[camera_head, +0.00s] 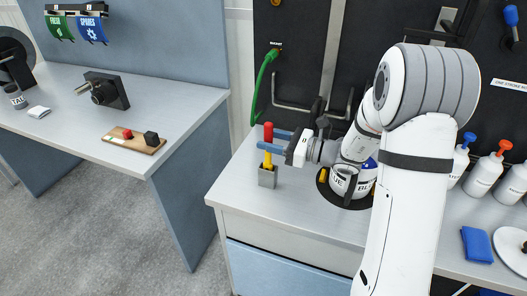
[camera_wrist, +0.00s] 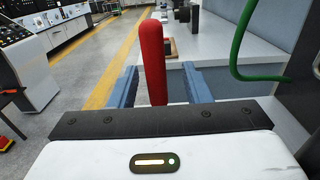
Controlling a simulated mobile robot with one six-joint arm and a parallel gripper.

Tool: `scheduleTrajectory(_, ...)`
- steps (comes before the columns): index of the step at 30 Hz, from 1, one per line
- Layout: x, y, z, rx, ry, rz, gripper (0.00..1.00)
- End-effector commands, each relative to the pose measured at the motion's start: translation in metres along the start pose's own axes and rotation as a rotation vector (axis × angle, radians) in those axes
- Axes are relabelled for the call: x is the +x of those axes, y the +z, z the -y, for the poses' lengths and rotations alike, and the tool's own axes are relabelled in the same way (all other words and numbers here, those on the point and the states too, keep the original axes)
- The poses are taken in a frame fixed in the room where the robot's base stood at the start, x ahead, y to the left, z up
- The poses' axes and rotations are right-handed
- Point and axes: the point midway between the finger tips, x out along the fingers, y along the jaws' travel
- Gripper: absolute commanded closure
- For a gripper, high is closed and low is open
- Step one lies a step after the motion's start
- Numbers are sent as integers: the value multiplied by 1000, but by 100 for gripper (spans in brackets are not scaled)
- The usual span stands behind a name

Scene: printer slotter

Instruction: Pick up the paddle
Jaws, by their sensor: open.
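The paddle (camera_head: 268,131) stands upright, with a red upper part and a yellow lower part. Its lower end is in a small grey block (camera_head: 267,178) at the left front corner of the counter. My gripper (camera_head: 267,141) is at the paddle's height, its blue fingers pointing left. In the wrist view, the red part (camera_wrist: 152,60) rises between the two open fingers, with a visible gap on each side. The yellow part is hidden in the wrist view.
A round dark holder with labelled white containers (camera_head: 345,184) stands right of the block. A green hose (camera_head: 262,85) hangs on the back panel. White bottles (camera_head: 485,175) and a blue cloth (camera_head: 477,244) are farther right. A separate bench (camera_head: 75,110) stands left across a floor gap.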

Motion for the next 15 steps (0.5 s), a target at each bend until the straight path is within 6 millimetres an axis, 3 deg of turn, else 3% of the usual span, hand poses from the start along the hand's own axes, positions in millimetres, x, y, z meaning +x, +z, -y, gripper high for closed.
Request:
scheduleTrajectory(6, 25, 1, 0, 0, 0, 0, 56)
scheduleTrajectory(13, 26, 0, 0, -1, -1, 0, 56)
scheduleTrajectory(15, 26, 0, 0, -1, -1, 0, 61)
